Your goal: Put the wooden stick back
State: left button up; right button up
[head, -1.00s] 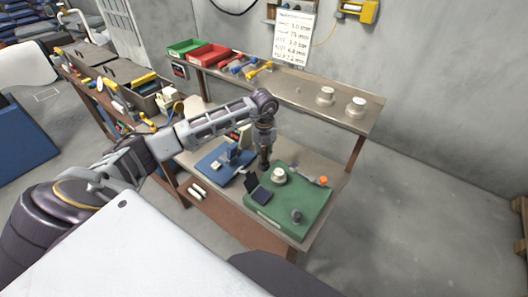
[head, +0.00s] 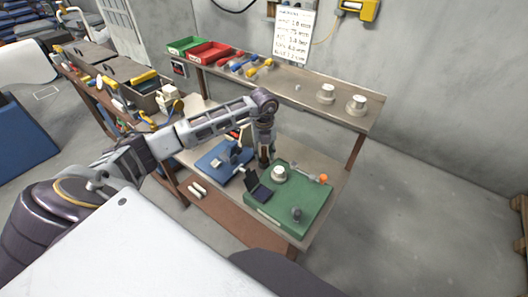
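I cannot make out a wooden stick for certain at this size. My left gripper (head: 264,158) points down over the bench, between a blue fixture (head: 213,166) and a green mat (head: 310,206). Its fingers are dark and small, so I cannot tell whether they are open or hold anything. A pale spool (head: 279,173) stands on the mat, just right of the gripper. My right gripper is out of view.
An orange-ended tool (head: 323,178) and a dark grey knob-like piece (head: 297,214) lie on the mat. The raised shelf carries two spools (head: 327,93) (head: 357,105), a red bin (head: 208,53) and a green bin (head: 185,46). Pale rolls (head: 199,189) lie on the lower shelf.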

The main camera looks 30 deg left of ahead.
pick_arm(q)
jog(key=shift+r+b, duration=0.6)
jog(key=shift+r, duration=3.2)
jog(key=shift+c, duration=0.3)
